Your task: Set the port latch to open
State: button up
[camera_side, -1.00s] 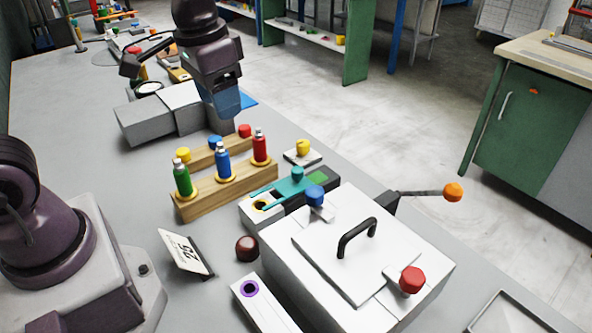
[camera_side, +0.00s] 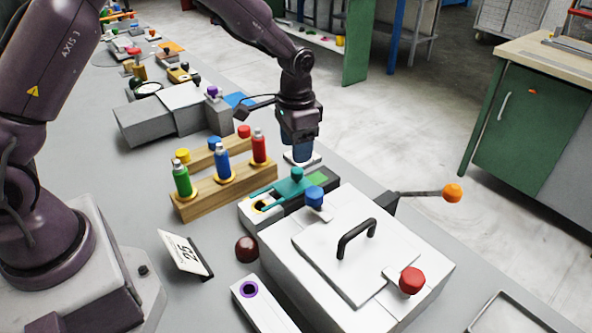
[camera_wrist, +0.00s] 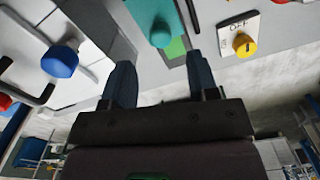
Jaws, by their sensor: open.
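A latch with a teal slider and teal knob (camera_side: 297,174) lies on a dark block beside the white box. Whether a finger touches anything cannot be told.
A yellow ON/OFF dial (camera_wrist: 243,44) is right of my fingers in the wrist view. The white box (camera_side: 330,270) has a black handle (camera_side: 357,237), a blue knob (camera_side: 314,196) and a red knob (camera_side: 411,280). A wooden rack (camera_side: 222,189) with bottles stands left.

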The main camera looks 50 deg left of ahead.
aim_at(296, 170)
notch_tip(296, 170, down, 7)
jog(key=shift+f, duration=0.1)
dwell(0.3)
